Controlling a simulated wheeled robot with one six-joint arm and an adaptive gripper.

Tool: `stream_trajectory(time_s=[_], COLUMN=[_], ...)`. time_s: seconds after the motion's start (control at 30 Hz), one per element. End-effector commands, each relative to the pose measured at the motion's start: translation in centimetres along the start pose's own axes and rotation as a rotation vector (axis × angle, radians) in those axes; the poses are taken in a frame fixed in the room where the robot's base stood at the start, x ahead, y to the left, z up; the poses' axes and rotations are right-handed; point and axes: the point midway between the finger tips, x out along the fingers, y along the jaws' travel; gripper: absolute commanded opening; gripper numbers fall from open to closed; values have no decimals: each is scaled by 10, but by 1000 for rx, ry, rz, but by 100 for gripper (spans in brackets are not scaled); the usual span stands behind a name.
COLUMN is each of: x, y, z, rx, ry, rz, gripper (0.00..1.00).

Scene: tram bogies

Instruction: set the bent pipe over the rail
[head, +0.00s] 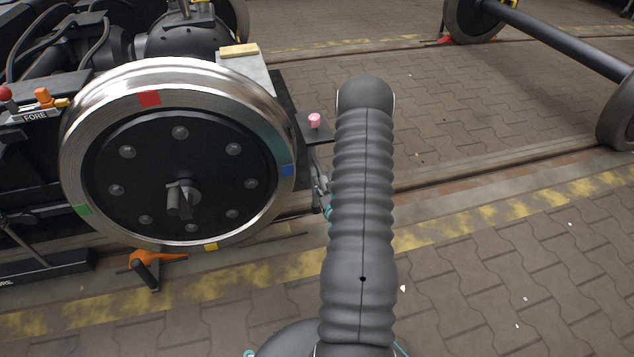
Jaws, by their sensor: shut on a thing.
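My gripper (320,190) shows only in part, as grey finger parts at the left edge of my arm, just right of the large wheel. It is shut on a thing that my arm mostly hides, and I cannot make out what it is. I cannot pick out the bent pipe for certain. The rail (450,184) runs along the paved floor behind my arm, set in a brownish strip, and passes to the large steel wheel (92,112) at left.
An orange piece with a dark cylinder (149,272) sits low below the wheel. A dark plate with a pink knob (314,121) is close beside my arm. A wheelset axle (570,40) stands at upper right.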

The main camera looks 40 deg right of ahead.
Motion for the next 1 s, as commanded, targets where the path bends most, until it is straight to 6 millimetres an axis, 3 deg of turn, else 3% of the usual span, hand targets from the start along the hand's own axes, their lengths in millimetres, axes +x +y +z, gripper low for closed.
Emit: stream_trajectory(time_s=[0.4, 0.43, 0.53, 0.87, 1.0], x=[0, 0, 0, -2, -15], y=[-2, -2, -1, 0, 0], z=[1, 1, 1, 0, 0], rx=[-1, -1, -1, 0, 1], ry=[-1, -1, -1, 1, 3], rz=[-12, -12, -11, -8, -9], gripper=[0, 34, 58, 58, 58])
